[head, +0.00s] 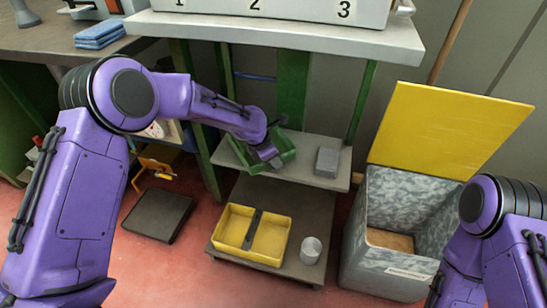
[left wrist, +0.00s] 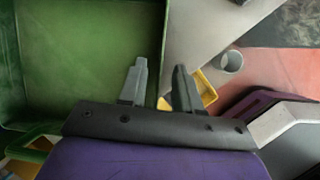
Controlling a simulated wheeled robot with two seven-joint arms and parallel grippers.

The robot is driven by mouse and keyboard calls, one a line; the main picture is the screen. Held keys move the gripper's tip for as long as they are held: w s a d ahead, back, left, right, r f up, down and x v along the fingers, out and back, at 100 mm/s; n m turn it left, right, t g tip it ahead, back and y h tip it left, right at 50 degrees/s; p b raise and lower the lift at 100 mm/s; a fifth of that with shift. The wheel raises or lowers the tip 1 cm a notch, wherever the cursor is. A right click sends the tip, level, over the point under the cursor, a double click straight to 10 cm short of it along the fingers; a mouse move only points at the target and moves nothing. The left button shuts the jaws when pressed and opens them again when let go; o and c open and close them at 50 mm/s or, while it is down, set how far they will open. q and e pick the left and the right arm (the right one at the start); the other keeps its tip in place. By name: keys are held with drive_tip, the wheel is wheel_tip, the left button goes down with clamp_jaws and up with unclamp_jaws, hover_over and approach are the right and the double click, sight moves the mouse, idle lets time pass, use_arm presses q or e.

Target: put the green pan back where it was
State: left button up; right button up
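The green pan (head: 286,157) is a shallow open tray at the left part of the grey middle shelf (head: 310,177). In the head view my left gripper (head: 268,153) is over it and hides part of it. The pan fills the left of the left wrist view (left wrist: 80,60) and looks empty there. The left gripper's two fingers (left wrist: 160,85) stand apart near the pan's right wall, with a gap showing between them. Whether they touch the wall I cannot tell. My right arm shows at the lower right of the head view, but its gripper is out of view.
A grey block (head: 327,162) sits right of the pan. Below are a yellow divided tray (head: 284,240) and a metal cup (head: 311,250). A grey bin (head: 385,255) with a raised yellow lid (head: 445,125) stands right. A dark flat tray (head: 157,214) lies on the floor.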

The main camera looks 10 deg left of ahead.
use_arm(q)
drive_tip(key=shift+r, duration=0.1)
drive_tip(key=p+v, duration=0.4)
drive_tip(key=v, duration=0.8)
